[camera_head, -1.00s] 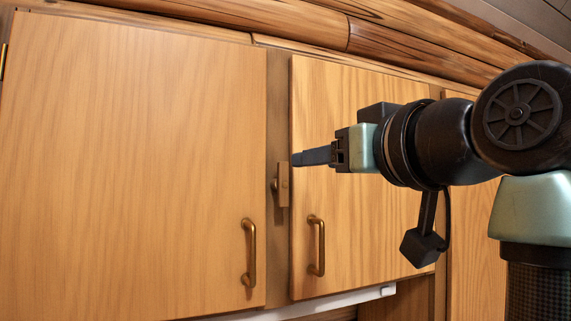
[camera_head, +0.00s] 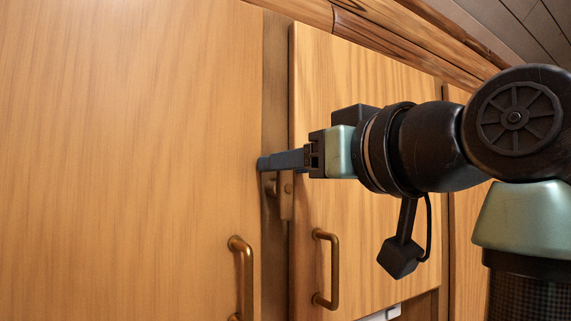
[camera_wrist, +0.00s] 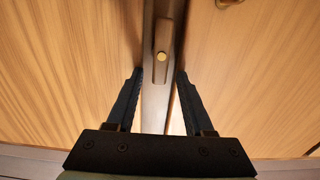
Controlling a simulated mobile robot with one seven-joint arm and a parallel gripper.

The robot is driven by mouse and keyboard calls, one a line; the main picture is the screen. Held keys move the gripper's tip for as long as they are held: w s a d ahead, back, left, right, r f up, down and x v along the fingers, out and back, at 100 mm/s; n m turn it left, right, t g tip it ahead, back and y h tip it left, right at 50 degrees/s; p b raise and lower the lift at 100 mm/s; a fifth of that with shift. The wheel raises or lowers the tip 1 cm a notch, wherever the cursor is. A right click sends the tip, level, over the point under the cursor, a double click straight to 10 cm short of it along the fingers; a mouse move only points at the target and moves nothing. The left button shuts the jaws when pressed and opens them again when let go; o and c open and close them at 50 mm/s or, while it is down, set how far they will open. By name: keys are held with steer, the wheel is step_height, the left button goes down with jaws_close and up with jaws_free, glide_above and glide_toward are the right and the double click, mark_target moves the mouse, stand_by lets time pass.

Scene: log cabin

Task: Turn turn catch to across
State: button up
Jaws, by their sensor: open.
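The turn catch (camera_head: 286,200) is a small upright bar with a round pivot, on the narrow strip between two cabinet doors. In the wrist view the catch (camera_wrist: 161,40) also lies lengthwise along the strip, with a pale pivot dot. My gripper (camera_head: 262,163) is level, its fingertips at the strip just above the catch and hiding its upper end. In the wrist view my gripper (camera_wrist: 159,73) is open, with one finger on each side of the catch's near end. I cannot tell whether either finger touches it.
The left door (camera_head: 130,160) and right door (camera_head: 370,85) flank the strip, both looking closed. Their handles, left (camera_head: 243,275) and right (camera_head: 328,270), stick out below the catch. A log beam (camera_head: 390,40) runs above the doors.

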mark_target(299, 189)
steer(key=shift+s+d, duration=0.15)
steer(key=shift+s+r, duration=0.1)
steer(key=shift+c, duration=0.6)
jaws_close()
steer(key=shift+m, duration=0.3)
steer(key=m, duration=0.4)
steer(key=w+d+f+m+b, duration=0.1)
steer(key=m, duration=0.3)
steer(key=d+f+m+b, duration=0.1)
steer(key=m, duration=0.3)
steer(key=shift+w, duration=0.35)
steer(key=shift+d+f+m+b, duration=0.1)
steer(key=shift+f+m+b, duration=0.1)
steer(key=shift+m, duration=0.7)
steer(key=shift+f+m+b, duration=0.15)
steer(key=shift+m, duration=0.75)
steer(key=shift+d+f+m+b, duration=0.1)
steer(key=shift+f+m+b, duration=0.1)
steer(key=shift+m, duration=0.7)
steer(key=shift+w, duration=0.1)
